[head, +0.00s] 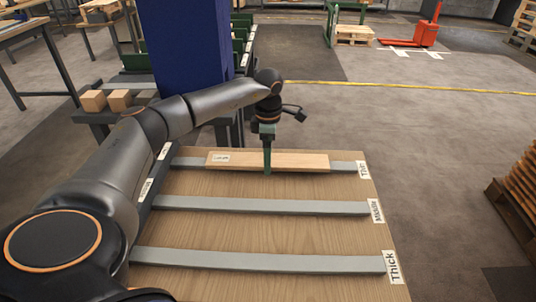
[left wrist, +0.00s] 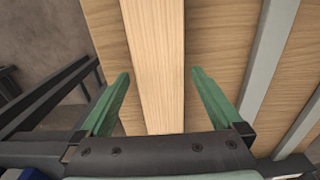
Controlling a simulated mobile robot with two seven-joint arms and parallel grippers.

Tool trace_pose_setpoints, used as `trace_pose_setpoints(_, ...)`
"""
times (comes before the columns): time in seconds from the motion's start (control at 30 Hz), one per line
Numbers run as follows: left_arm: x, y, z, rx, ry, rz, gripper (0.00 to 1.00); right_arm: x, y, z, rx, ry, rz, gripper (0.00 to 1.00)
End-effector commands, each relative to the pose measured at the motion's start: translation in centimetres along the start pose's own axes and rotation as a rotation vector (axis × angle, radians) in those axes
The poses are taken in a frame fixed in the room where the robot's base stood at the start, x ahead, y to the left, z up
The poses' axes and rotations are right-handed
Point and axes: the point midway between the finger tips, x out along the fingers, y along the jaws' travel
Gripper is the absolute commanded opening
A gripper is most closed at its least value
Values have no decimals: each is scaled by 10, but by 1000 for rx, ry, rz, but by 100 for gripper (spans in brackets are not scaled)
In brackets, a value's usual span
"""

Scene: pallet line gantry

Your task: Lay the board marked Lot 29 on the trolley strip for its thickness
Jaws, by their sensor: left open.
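A pale wooden board (head: 305,161) lies flat along the far grey strip (head: 190,162) of the trolley, the strip labelled Thin (head: 364,170). A white label (head: 221,158) is at the board's left end; its print is too small to read. My left gripper (head: 267,165) is over the board, left of its far right end. In the left wrist view the open left gripper (left wrist: 160,75) has one green finger on each side of the board (left wrist: 158,50), with a gap at both sides. My right gripper is not in view.
The trolley top (head: 260,232) also carries a middle strip (head: 250,206) labelled Middle and a near strip (head: 260,262) labelled Thick, both bare. A blue column (head: 188,45) stands behind. Small wooden blocks (head: 119,99) sit at the left. Open floor lies right.

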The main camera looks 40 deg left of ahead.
Motion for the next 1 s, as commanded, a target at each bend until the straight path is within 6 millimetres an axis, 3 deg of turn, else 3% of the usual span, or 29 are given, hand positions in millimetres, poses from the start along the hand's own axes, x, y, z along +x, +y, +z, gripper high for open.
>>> trace_pose_setpoints(0.17, -14, 1, 0, -1, -3, 3, 100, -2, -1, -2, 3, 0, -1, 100)
trace_pose_setpoints(0.6, -102, 1, 1, 0, -3, 3, 100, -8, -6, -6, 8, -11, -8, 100)
trace_pose_setpoints(0.8, -121, 0, 0, 0, -1, 1, 100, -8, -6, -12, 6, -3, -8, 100)
trace_pose_setpoints(1.0, -123, 0, 0, 0, 0, 0, 100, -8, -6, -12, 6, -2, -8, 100)
